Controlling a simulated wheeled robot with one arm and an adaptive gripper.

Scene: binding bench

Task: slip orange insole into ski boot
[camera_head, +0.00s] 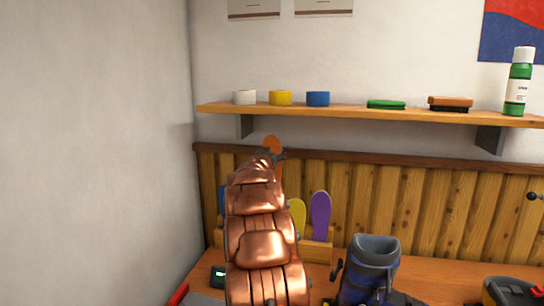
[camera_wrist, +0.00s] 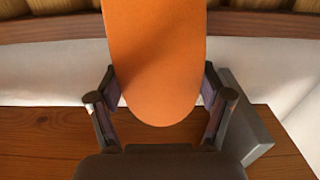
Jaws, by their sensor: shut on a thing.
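The orange insole (camera_head: 271,143) is held up by my gripper (camera_head: 277,155), above the bench and in front of the wood panelling. In the wrist view the orange insole (camera_wrist: 155,55) lies between the two fingers of my gripper (camera_wrist: 160,88), its rounded end pointing toward the palm. The fingers are shut on it. The ski boot (camera_head: 370,265), dark blue and grey with its opening upward, stands on the bench to the right of my arm, apart from the insole. Its lower part is cut off by the picture edge.
A wooden rack (camera_head: 316,251) behind my arm holds a purple insole (camera_head: 320,216), a yellow insole (camera_head: 298,216) and a partly hidden blue one. A shelf (camera_head: 380,112) with tape rolls, brushes and a green bottle (camera_head: 519,82) runs above. Another dark object (camera_head: 512,290) sits at the right.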

